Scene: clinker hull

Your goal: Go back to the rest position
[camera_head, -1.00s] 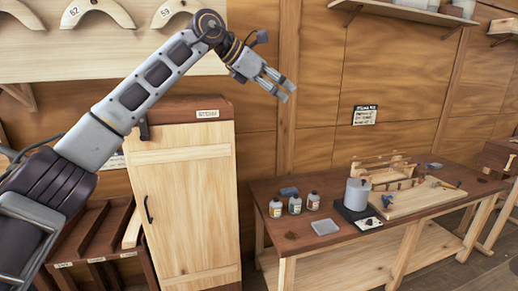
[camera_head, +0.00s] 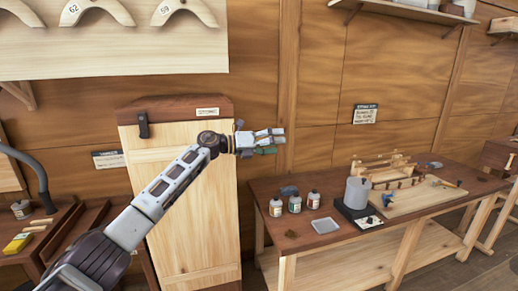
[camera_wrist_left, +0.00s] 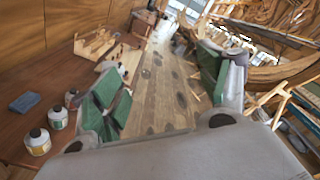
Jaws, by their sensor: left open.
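My left gripper (camera_head: 268,140) is open and empty, level and pointing right in the head view. It hangs in the air in front of the wall, between the tall wooden cabinet (camera_head: 185,235) and the workbench (camera_head: 290,240). In the left wrist view its two green-padded fingers (camera_wrist_left: 165,90) stand wide apart with only floor between them. My right gripper is in neither view.
Several bottles (camera_head: 295,205), a grey cylinder (camera_head: 357,192) on a dark base and a wooden board (camera_head: 415,200) with parts stand on the workbench. A shelf (camera_head: 415,12) is on the wall above. Curved wooden pieces (camera_head: 97,10) hang upper left. A yellow item (camera_head: 17,243) lies at far left.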

